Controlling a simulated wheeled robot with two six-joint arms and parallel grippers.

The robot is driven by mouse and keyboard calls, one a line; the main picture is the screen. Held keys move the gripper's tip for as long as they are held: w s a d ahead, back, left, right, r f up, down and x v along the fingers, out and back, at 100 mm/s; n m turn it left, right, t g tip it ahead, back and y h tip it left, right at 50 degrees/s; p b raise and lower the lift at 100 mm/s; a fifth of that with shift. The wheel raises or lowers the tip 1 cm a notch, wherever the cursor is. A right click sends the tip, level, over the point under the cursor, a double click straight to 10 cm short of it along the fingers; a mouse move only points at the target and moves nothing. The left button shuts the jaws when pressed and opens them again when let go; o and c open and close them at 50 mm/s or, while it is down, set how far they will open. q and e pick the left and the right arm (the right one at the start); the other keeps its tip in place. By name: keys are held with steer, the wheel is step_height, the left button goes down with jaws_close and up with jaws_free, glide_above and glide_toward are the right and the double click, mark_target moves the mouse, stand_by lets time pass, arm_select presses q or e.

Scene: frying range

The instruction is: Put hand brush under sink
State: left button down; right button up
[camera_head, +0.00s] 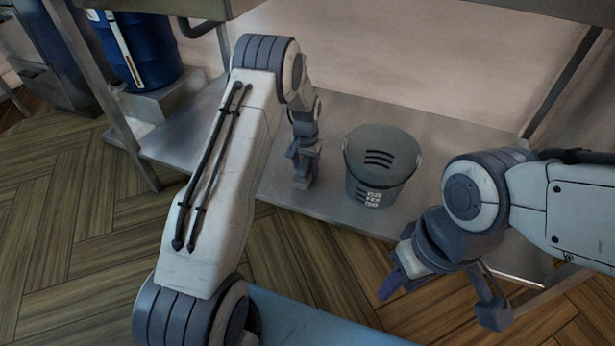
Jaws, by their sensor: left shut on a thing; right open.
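My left gripper (304,168) reaches down over the metal shelf under the sink, left of a grey bucket. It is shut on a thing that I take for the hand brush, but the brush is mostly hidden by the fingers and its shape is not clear. The gripper is low, close to the shelf; I cannot tell whether the brush touches it. My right gripper (440,300) is open and empty, at the lower right in front of the shelf edge. The lower shelf under the sink (285,195) is plain grey metal.
The grey bucket (383,168) with dark slots stands on the shelf, right of my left gripper. A blue barrel (140,50) stands at the upper left. Metal table legs (130,150) frame the shelf on the left. Wooden floor lies in front.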

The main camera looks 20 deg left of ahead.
mark_target(306, 160)
arm_select(q)
steer(key=shift+f, duration=0.1)
steer(key=shift+c, duration=0.8)
jaws_free()
steer(key=shift+d, duration=0.1)
step_height(306, 160, up, 8)
steer(key=p, duration=0.5)
steer(key=shift+f, duration=0.1)
